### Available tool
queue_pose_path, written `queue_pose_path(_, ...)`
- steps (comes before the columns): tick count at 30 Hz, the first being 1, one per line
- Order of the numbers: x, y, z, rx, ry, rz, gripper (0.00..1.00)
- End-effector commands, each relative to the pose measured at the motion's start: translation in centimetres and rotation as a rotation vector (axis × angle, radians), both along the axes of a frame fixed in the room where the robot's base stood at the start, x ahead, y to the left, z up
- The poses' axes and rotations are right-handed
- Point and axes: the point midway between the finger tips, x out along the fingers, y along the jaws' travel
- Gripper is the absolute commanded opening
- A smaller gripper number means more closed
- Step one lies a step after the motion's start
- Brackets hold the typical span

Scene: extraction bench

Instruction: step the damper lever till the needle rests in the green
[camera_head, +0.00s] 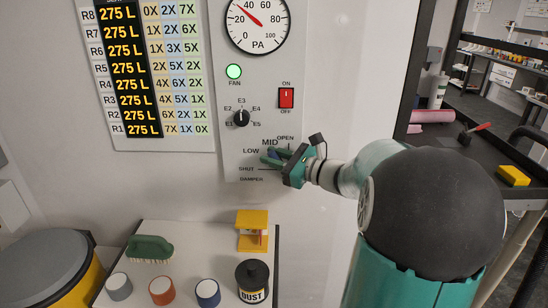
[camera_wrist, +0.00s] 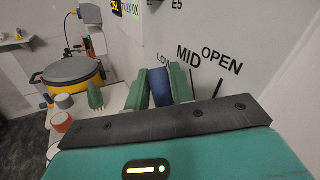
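The round PA gauge (camera_head: 262,34) is at the top of the grey panel, its top edge cut off. Its red needle points up and left, between 20 and 40; I cannot make out a green band on the visible dial. My gripper (camera_head: 272,156) is at the damper scale low on the panel. In the wrist view, the blue damper lever (camera_wrist: 160,90) sits between my two green fingers, which press close on both sides. The lever is near the MID (camera_wrist: 189,54) and LOW marks; the gripper hides its exact setting and its root.
The panel holds a lit green FAN lamp (camera_head: 234,71), a red ON/OFF switch (camera_head: 286,98) and a black E1–E5 knob (camera_head: 241,118). Below are a green brush (camera_head: 150,248), several pots, a yellow stand (camera_head: 252,230) and a DUST jar (camera_head: 252,280). A readout board hangs at left.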

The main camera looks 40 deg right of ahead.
Motion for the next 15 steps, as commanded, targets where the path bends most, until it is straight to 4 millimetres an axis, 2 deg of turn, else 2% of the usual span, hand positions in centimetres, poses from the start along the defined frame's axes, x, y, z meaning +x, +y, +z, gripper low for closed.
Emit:
queue_pose_path(1, -0.02, 0.01, -0.01, 0.000, 0.000, 0.001, 0.13)
queue_pose_path(3, -0.03, 0.02, 0.00, 0.000, 0.000, 0.001, 0.00)
queue_pose_path(15, -0.22, -0.19, 0.13, 0.035, -0.027, 0.002, 0.00)
